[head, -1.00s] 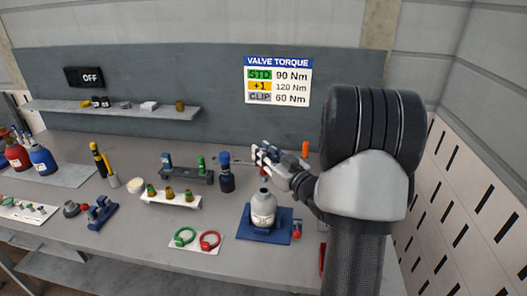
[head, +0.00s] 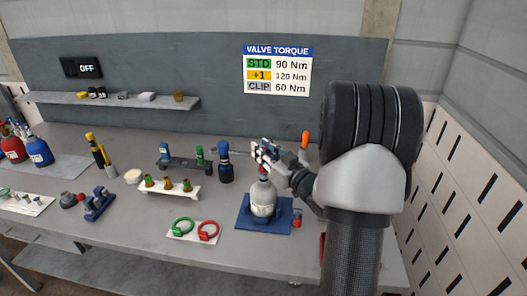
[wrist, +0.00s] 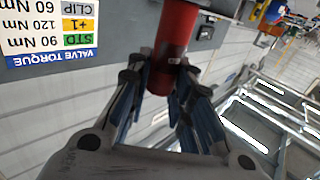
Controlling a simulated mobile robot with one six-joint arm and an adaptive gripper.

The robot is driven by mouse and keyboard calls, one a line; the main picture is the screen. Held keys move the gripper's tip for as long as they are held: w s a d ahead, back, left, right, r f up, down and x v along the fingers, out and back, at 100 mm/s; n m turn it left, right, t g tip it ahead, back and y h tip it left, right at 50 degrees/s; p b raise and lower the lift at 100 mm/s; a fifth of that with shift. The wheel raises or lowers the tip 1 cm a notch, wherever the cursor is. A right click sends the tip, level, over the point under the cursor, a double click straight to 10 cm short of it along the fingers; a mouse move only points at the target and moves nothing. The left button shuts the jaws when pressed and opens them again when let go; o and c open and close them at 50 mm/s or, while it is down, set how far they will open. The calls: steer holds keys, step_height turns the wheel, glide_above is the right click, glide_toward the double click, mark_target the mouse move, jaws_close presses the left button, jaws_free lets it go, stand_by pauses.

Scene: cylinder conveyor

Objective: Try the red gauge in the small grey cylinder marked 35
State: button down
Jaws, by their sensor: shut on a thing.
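The small grey cylinder (head: 263,200) stands upright on a blue pad (head: 283,221) in the head view; its marking is too small to read. My gripper (head: 262,154) is directly above its neck. My gripper is shut on the red gauge, whose lower end (head: 263,171) shows just over the cylinder's mouth. I cannot tell whether it touches or has entered the mouth. In the wrist view the red gauge (wrist: 174,40) is a red round bar between the fingers (wrist: 165,80).
A dark blue-capped bottle (head: 225,165) and a rack with blue and green pieces (head: 183,163) stand left of my gripper. A white card with green and red rings (head: 194,231) lies at the front. An orange upright piece (head: 305,140) stands behind right.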

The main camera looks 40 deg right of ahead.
steer(key=shift+f+b, duration=1.35)
steer(key=shift+f, duration=0.05)
steer(key=shift+r, duration=0.1)
stand_by(0.4)
steer(key=shift+r+p, duration=2.6)
steer(key=shift+r, duration=1.05)
